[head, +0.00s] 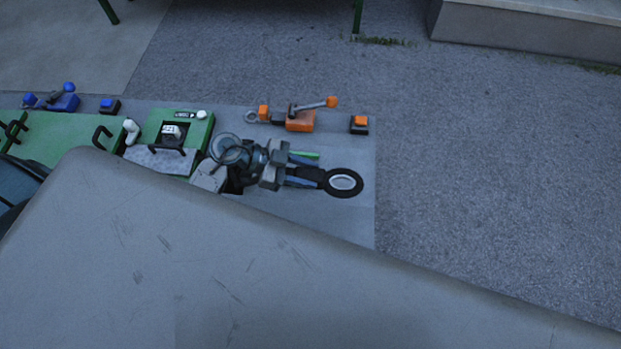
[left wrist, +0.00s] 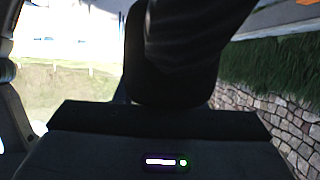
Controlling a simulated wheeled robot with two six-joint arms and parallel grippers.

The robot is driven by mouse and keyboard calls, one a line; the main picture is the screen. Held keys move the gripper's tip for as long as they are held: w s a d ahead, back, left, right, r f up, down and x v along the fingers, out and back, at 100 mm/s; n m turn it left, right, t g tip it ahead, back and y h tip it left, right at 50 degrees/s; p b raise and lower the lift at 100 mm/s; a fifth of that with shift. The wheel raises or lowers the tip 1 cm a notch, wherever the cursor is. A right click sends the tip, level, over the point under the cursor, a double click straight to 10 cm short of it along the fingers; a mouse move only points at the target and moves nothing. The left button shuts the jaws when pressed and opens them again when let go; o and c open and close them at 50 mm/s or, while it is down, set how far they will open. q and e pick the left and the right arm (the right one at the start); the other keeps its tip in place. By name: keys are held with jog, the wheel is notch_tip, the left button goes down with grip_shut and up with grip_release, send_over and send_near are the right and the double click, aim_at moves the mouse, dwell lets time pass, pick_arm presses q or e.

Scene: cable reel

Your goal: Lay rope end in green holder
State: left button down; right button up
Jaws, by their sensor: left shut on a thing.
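My left gripper (head: 305,172) reaches in from the left over the grey table in the head view. It is shut on a black rope end (head: 345,184) with a pale oval eye, which points to the right. A narrow green piece (head: 304,154), perhaps the green holder, shows just behind the fingers, mostly hidden by them. I cannot tell whether the rope end touches it or the table. In the left wrist view a thick dark shape blocks the middle, and the fingertips cannot be made out. My right gripper is not in view.
Behind the gripper are an orange clamp (head: 300,121) with a raised lever and an orange-topped block (head: 359,123). Green panels (head: 66,140) and a blue clamp (head: 64,102) are at left. A large grey surface hides the near side. The table's right corner is bare.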

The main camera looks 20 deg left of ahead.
pick_arm(q)
jog(key=w+a, duration=1)
jog(key=shift+s+f+b, duration=0.15)
jog(key=shift+f+b, duration=3.15)
jog(key=shift+f, duration=0.7)
jog(key=shift+s+f+b, duration=0.15)
jog(key=shift+f+b, duration=3.15)
jog(key=shift+f, duration=0.65)
jog(key=c, duration=0.9)
grip_release()
jog(key=shift+o, duration=0.3)
jog(key=shift+s+d, duration=0.1)
jog(key=shift+f, duration=0.1)
